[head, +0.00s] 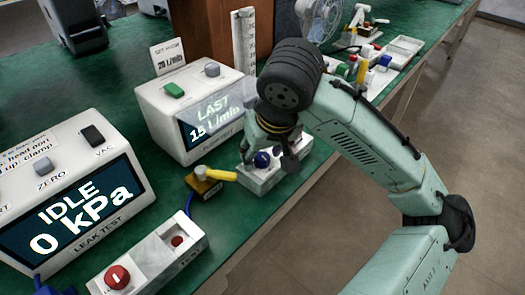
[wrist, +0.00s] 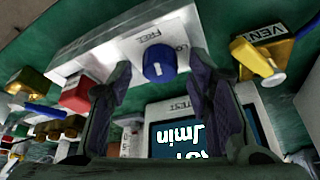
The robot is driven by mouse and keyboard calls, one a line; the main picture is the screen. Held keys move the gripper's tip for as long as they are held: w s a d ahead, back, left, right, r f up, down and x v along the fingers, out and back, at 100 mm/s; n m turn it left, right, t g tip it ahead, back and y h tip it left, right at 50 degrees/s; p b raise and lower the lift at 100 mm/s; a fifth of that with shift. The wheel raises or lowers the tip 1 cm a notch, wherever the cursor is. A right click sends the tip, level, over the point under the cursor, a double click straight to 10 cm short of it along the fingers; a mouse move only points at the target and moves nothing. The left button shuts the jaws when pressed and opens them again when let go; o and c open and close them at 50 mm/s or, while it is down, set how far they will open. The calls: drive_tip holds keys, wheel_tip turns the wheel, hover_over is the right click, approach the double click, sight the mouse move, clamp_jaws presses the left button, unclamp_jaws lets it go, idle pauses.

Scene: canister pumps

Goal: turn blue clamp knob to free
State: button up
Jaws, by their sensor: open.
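The blue clamp knob (head: 262,159) sits on a white block (head: 262,180) near the table's front edge. In the wrist view the blue knob (wrist: 158,63) shows a short white mark. The block beside it is lettered FREE, with a partly hidden label starting "LO" to its right. I cannot tell for certain which label the mark points to. My gripper (head: 270,154) is over the knob from above. In the wrist view my gripper (wrist: 159,76) is open, one finger on each side of the knob, with gaps visible between the fingers and the knob.
A yellow-handled vent valve (head: 217,174) stands just left of the block. A flow meter box (head: 160,112) is behind it. A leak test box (head: 75,215) reads IDLE 0 kPa. A white box with red buttons (head: 150,252) lies in front. A red block (wrist: 76,94) is beside the knob.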

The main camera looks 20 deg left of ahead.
drive_tip(key=shift+c, duration=0.5)
clamp_jaws()
